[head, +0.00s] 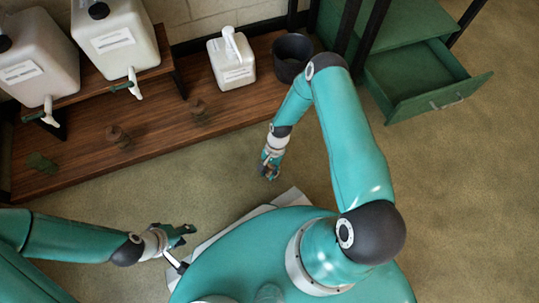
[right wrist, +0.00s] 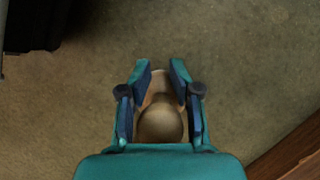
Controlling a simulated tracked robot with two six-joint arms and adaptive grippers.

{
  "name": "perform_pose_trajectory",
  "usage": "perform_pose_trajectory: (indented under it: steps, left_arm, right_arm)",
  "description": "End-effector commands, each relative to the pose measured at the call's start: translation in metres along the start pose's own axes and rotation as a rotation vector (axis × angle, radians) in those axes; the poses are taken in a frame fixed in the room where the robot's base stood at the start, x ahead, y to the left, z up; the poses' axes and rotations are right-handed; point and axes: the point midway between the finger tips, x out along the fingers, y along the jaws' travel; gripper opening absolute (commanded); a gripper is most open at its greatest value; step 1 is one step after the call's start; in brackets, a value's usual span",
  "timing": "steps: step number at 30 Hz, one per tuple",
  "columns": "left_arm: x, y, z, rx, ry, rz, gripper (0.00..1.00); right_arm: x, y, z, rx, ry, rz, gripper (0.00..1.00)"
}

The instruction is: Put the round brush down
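The round brush (right wrist: 160,122), brown with a rounded knob, lies between the fingers of my right gripper (right wrist: 160,75) in the right wrist view. The fingers close on its sides. In the head view my right gripper (head: 268,173) hangs over the bare floor in front of the wooden platform, with a small brown bit of the brush showing. My left gripper (head: 187,235) is at the lower left, over the floor beside my base. Its fingers look apart, with nothing visible between them.
White tap canisters (head: 118,40) stand at left. A green drawer (head: 425,85) is open at right.

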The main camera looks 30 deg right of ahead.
Motion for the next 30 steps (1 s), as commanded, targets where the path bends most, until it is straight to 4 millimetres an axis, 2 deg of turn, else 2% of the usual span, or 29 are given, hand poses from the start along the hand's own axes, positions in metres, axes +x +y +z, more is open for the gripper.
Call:
perform_pose_trajectory:
  steps: [3, 13, 17, 20, 30]
  left_arm:
    - [0.0, 0.0, 0.0, 0.0, 0.0, 0.0, 0.4]
    - [-0.001, 0.0, 0.0, 0.0, 0.0, 0.0, 0.4]
    - [-0.005, 0.002, 0.0, 0.0, 0.0, 0.0, 0.4]
    - [-0.011, 0.004, 0.0, 0.0, 0.0, 0.0, 0.4]
    - [-0.035, 0.013, 0.0, 0.0, 0.0, 0.0, 0.4]
  right_arm:
    - [0.0, 0.0, 0.0, 0.0, 0.0, 0.0, 0.47]
    - [-0.001, 0.0, 0.001, 0.0, 0.0, 0.0, 0.47]
    - [-0.01, 0.0, 0.001, 0.0, 0.001, -0.001, 0.47]
    - [-0.025, 0.0, 0.001, 0.0, 0.002, -0.001, 0.47]
    - [-0.092, 0.0, 0.001, 0.001, 0.001, -0.002, 0.47]
